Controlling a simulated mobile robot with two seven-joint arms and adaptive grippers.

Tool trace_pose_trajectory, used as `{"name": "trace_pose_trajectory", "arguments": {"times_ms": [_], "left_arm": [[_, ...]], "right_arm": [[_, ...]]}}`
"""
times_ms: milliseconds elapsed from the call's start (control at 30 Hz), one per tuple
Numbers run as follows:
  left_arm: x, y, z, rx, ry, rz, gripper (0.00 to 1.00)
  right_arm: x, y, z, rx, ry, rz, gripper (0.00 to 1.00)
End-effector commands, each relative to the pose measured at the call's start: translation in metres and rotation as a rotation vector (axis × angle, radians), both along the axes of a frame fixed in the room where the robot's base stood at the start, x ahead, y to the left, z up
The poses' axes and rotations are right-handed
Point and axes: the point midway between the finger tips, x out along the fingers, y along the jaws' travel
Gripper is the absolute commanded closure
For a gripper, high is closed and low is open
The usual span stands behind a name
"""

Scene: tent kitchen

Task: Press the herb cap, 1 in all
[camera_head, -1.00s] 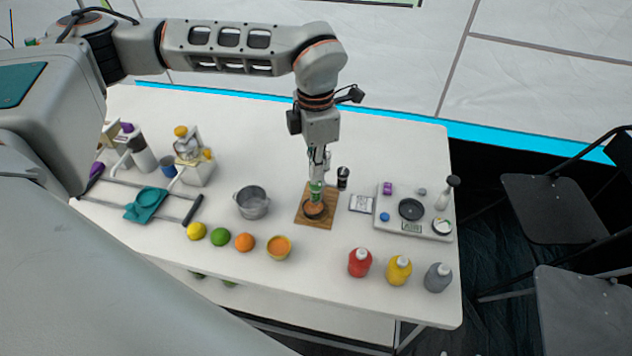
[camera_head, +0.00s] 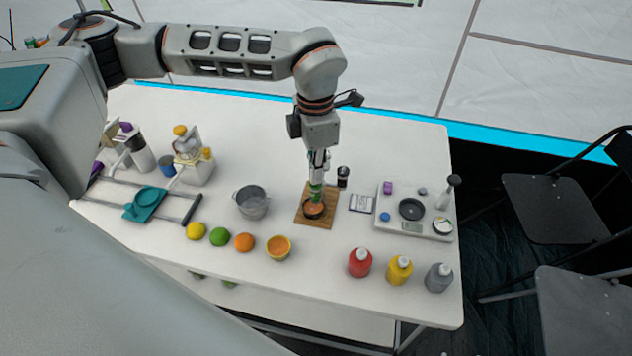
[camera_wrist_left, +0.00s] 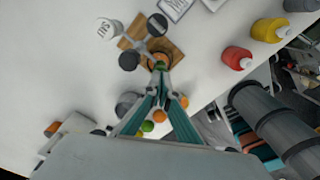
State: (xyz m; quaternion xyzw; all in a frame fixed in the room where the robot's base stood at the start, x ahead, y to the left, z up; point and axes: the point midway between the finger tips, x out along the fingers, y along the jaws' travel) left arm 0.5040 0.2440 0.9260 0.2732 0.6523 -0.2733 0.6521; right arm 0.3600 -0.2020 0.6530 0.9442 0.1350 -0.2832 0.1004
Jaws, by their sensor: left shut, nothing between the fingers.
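A small green piece, apparently the herb cap (camera_head: 316,193), is directly under my left gripper's fingertips. It stands over a round brown-orange thing on a wooden board (camera_head: 303,219) in the middle of the table. My left gripper (camera_head: 317,182) points straight down with its fingers closed and empty, at or just above the green piece; I cannot tell whether they touch. In the left wrist view the green piece (camera_wrist_left: 160,66) shows at the fingertips, partly hidden, with the board (camera_wrist_left: 178,50) around it. My right gripper is not in view.
A dark shaker (camera_head: 343,177) stands close behind the board. A grey pot (camera_head: 251,203) is to the left, and a tray (camera_head: 386,224) with small things to the right. Fruit and three bottles line the front. The table's back middle is clear.

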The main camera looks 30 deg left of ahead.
Motion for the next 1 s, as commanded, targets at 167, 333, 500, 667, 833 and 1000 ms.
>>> {"name": "trace_pose_trajectory", "arguments": {"times_ms": [167, 333, 500, 667, 833, 1000], "left_arm": [[0.000, 0.000, 0.000, 0.000, 0.000, 0.000, 1.00], [0.000, 0.000, -0.001, 0.000, 0.000, 0.000, 1.00], [0.000, 0.000, -0.005, 0.000, 0.000, 0.000, 1.00], [0.000, 0.000, -0.008, 0.000, 0.000, 0.000, 1.00], [0.000, 0.000, -0.011, 0.000, 0.000, 0.000, 1.00], [0.000, 0.000, -0.013, 0.000, 0.000, 0.000, 1.00]], "right_arm": [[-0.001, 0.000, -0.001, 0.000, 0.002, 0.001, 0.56], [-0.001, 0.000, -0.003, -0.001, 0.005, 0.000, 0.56], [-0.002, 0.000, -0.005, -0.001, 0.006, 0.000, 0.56], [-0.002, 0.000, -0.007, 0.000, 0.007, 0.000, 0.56], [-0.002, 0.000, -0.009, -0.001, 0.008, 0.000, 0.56], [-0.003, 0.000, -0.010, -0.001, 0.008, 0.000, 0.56]]}}
